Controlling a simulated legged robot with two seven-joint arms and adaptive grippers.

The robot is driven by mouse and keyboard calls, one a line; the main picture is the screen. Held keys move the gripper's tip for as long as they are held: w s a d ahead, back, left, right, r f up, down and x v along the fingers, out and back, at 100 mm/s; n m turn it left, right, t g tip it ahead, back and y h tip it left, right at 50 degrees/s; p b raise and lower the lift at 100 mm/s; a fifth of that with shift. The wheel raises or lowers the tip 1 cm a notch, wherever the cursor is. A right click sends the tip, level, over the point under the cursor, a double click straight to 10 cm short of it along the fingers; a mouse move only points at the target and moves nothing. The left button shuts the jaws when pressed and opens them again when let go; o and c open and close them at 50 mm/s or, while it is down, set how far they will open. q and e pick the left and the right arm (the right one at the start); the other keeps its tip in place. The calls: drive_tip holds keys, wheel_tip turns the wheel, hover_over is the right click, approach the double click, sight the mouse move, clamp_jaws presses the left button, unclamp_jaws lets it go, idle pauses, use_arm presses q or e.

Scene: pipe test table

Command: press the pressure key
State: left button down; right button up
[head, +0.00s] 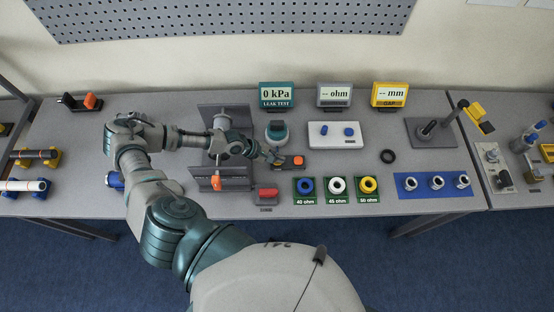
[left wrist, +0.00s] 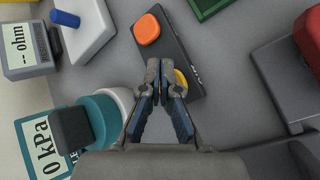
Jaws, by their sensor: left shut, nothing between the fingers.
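A dark key box (head: 291,166) lies on the table with an orange button (head: 298,160). In the left wrist view the same box (left wrist: 162,50) shows the orange button (left wrist: 147,29) and a yellow button (left wrist: 181,78); its small lettering is unreadable. My left gripper (head: 276,160) is shut and empty, pointing down at the box. In the left wrist view its fingertips (left wrist: 160,68) are right beside the yellow button and partly cover it; I cannot tell whether they touch. The leak test display (head: 277,94) reads 0 kPa. My right gripper is not in view.
A teal-topped device (head: 276,132) stands just behind the box. A red-topped block (head: 267,194) is in front. A grey fixture (head: 222,180) lies under my left forearm.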

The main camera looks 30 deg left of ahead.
use_arm(q)
drive_tip(key=shift+d, duration=0.25)
drive_tip(key=shift+a+f, duration=0.1)
drive_tip(key=shift+f, duration=0.1)
drive_tip(key=shift+s+a+f, duration=0.1)
drive_tip(key=shift+a+f, duration=0.15)
drive_tip(key=shift+a, duration=0.05)
drive_tip(key=shift+d, duration=0.1)
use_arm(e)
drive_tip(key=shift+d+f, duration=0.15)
use_arm(q)
drive_tip(key=shift+r, duration=0.1)
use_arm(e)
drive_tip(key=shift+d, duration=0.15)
use_arm(q)
drive_tip(key=shift+a+r, duration=0.4)
drive_tip(key=shift+r, duration=0.3)
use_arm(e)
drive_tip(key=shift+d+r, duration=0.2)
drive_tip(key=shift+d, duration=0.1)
